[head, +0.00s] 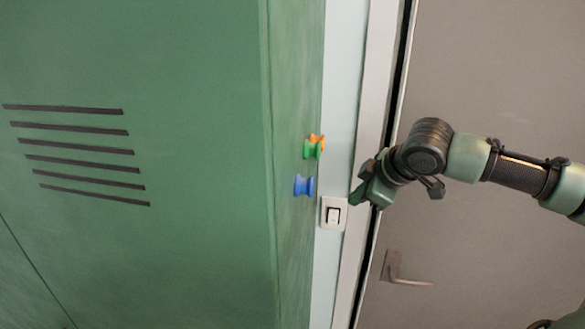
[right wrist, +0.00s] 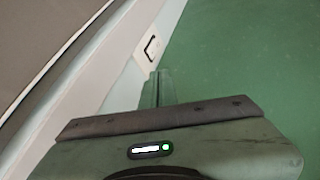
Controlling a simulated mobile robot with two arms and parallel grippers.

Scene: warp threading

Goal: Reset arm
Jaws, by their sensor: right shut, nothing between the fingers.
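My right gripper (head: 362,193) is shut and empty in the head view. It is in front of the white door frame, just right of a light switch (head: 333,213). The right arm comes in from the right side. I cannot tell whether the fingertips touch anything. My left gripper is not in view.
A large green locker (head: 150,240) with dark slots fills the left. Small blue (head: 304,185), green (head: 311,150) and orange (head: 318,138) knobs stick out from its right side. A grey door (head: 500,80) with a metal handle (head: 395,270) is behind my right arm.

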